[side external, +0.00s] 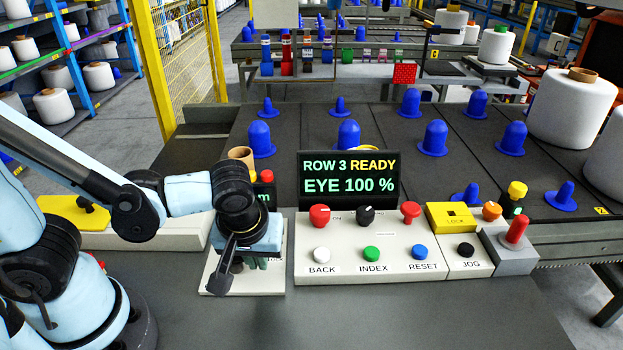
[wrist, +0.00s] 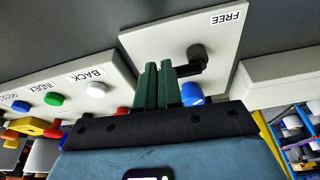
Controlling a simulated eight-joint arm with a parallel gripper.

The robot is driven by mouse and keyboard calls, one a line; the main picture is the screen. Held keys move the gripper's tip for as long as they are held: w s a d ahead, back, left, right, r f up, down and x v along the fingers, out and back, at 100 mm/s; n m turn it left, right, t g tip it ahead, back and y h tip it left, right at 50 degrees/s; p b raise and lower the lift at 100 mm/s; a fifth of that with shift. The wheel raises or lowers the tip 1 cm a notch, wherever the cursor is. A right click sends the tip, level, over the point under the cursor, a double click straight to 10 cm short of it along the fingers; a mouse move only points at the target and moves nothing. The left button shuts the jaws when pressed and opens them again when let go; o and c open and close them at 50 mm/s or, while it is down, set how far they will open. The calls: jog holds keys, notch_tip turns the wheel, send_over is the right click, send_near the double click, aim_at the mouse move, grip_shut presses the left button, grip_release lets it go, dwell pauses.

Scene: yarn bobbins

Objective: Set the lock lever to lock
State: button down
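The lock lever (wrist: 196,53) is a black hub with a short dark arm on a white plate (wrist: 150,42) marked FREE, in the wrist view. Its arm reaches toward my gripper (wrist: 157,66), beside the right-hand dark green finger. The two fingers stand side by side with only a thin gap, and nothing shows between them. I cannot tell whether the finger touches the lever. A blue round piece (wrist: 190,91) on the plate is partly hidden by my gripper.
Right of the plate is a button panel (side external: 333,272) with BACK, INDEX and RESET buttons and raised knobs. A sign (side external: 349,180) reads ROW 3 READY. A yellow box (side external: 436,218) and a red-topped post (side external: 516,232) stand farther right. The grey tabletop in front is clear.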

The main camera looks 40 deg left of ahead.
jog(key=shift+w+a, duration=0.25)
jog(key=shift+a, duration=0.05)
jog(key=s+d, duration=0.1)
jog(key=d, duration=0.1)
jog(key=s+d+r, duration=0.1)
jog(key=s, duration=0.1)
jog(key=shift+s+d, duration=0.1)
jog(key=shift+d, duration=0.25)
jog(key=v, duration=1)
jog(key=w+a+f+m+t+h, duration=0.1)
jog(key=w+a+m+t, duration=0.3)
jog(key=w+a+m, duration=0.4)
jog(key=w+a+h, duration=0.1)
jog(key=a, duration=0.3)
jog(key=shift+a+t, duration=0.35)
jog(key=shift+t, duration=0.05)
